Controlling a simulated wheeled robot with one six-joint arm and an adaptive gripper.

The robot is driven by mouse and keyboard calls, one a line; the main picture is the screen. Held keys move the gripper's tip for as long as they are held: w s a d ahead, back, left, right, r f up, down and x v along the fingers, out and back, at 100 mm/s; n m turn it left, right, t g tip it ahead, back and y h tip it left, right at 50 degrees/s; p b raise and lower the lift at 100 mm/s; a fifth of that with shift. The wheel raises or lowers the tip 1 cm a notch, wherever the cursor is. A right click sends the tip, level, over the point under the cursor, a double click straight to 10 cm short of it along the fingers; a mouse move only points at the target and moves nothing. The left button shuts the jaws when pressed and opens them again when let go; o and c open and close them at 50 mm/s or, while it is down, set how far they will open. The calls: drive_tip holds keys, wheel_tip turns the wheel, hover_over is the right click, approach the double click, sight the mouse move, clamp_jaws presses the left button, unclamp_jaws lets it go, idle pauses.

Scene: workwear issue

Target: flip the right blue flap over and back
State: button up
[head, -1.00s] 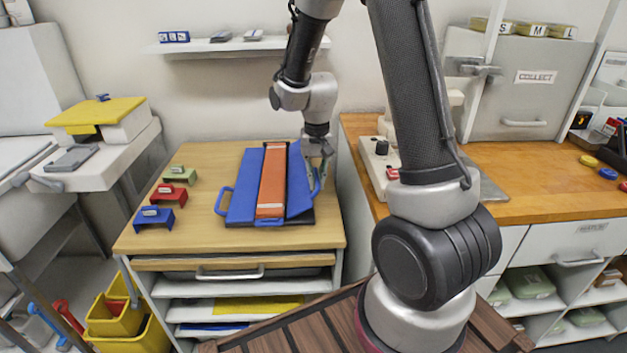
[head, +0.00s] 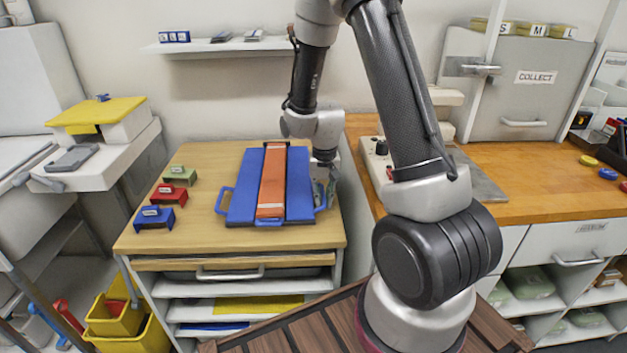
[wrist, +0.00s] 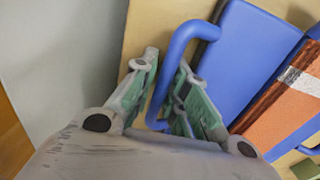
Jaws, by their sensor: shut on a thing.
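The folding board lies on the wooden table, with a left blue flap (head: 244,187), an orange middle strip (head: 272,180) and the right blue flap (head: 299,183). The right flap looks flat, or nearly so, out to the right of the strip. My gripper (head: 323,194) is at the board's right edge, shut on the right flap's blue handle. In the wrist view the handle (wrist: 166,75) passes between my two fingers (wrist: 165,98), with the right flap (wrist: 240,55) and the orange strip (wrist: 285,112) beyond. In the head view my fingers partly hide the handle.
Green, red and blue label stands (head: 161,215) stand on the table (head: 190,238) left of the board. A wooden counter (head: 520,190) with a device is close on the right of my gripper. A wall shelf (head: 230,47) hangs behind.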

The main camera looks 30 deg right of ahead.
drive_tip(key=o, duration=0.4)
drive_tip(key=shift+s+d, duration=0.15)
drive_tip(key=shift+c, duration=0.2)
drive_tip(key=shift+r, duration=0.1)
drive_tip(key=shift+r, duration=3.95)
